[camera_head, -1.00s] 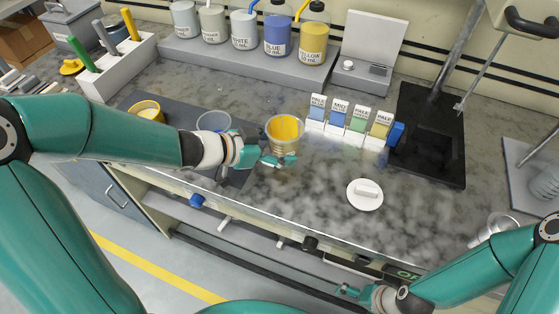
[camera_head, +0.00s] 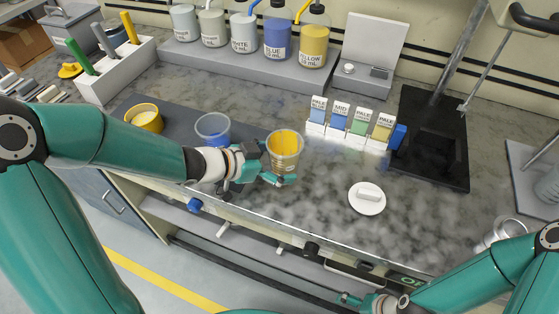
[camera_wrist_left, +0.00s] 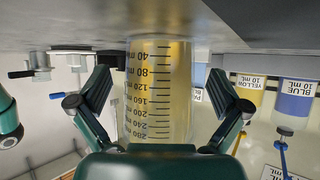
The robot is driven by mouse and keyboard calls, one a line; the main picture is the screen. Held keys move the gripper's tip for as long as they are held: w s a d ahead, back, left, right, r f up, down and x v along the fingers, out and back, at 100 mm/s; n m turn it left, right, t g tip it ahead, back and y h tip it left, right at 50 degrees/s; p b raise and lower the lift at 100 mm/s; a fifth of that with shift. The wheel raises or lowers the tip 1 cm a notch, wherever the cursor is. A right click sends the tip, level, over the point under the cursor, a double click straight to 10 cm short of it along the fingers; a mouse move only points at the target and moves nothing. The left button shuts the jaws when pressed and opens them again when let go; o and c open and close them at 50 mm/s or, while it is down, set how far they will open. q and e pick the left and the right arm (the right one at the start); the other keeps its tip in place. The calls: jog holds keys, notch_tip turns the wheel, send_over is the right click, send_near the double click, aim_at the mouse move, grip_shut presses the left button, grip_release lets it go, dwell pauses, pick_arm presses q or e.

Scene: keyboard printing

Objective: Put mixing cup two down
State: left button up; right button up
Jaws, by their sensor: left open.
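A clear mixing cup with yellow contents (camera_head: 285,153) is upright at the counter, right of the dark mat. In the left wrist view the graduated cup (camera_wrist_left: 158,95) appears upside down, with its base at the counter surface. My left gripper (camera_head: 270,165) is open, its fingers (camera_wrist_left: 165,105) on either side of the cup with gaps showing. A cup with blue contents (camera_head: 212,130) and a yellow cup (camera_head: 145,118) stand on the dark mat. My right gripper (camera_head: 352,298) is low at the counter's front edge, too small to read.
A rack of labelled sample cards (camera_head: 350,128) stands right of the cup. A round white lid-like piece (camera_head: 367,198) lies on the counter (camera_head: 310,215) nearer the front. Several bottles stand on a grey shelf (camera_head: 240,75) behind. A black stand base (camera_head: 432,150) is at the right.

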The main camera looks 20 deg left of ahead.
pick_arm(q)
jog(key=shift+r, duration=0.25)
jog(key=shift+s+a+r, duration=0.15)
jog(key=shift+a, duration=0.05)
jog(key=p+v, duration=0.4)
jog(key=v, duration=0.7)
jog(key=shift+s, duration=0.2)
jog(key=shift+r, duration=0.1)
